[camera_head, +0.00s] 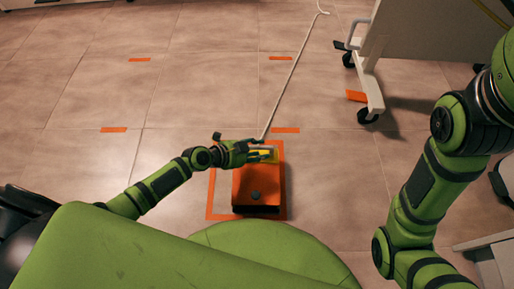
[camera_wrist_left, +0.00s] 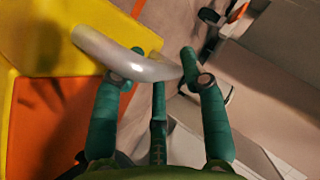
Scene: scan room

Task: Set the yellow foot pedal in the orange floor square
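The foot pedal shows in the head view as a yellow part (camera_head: 265,156) behind an orange, box-like part (camera_head: 257,183) with a dark front edge. It stands over the right part of the orange floor square (camera_head: 211,191), close to the right line. The square's left side is bare. My left gripper (camera_head: 262,154) is at the pedal's far, yellow end. In the left wrist view its teal fingers (camera_wrist_left: 163,62) are apart, beside the yellow surface (camera_wrist_left: 40,45). A thick white tube or cable (camera_wrist_left: 110,52) crosses at the fingertips. My right gripper is not in view.
A thin white cable (camera_head: 287,82) runs from near the pedal to the far floor. Orange floor marks (camera_head: 114,130) lie around. A wheeled stand (camera_head: 368,75) is at the upper right. The tiled floor left of the square is clear.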

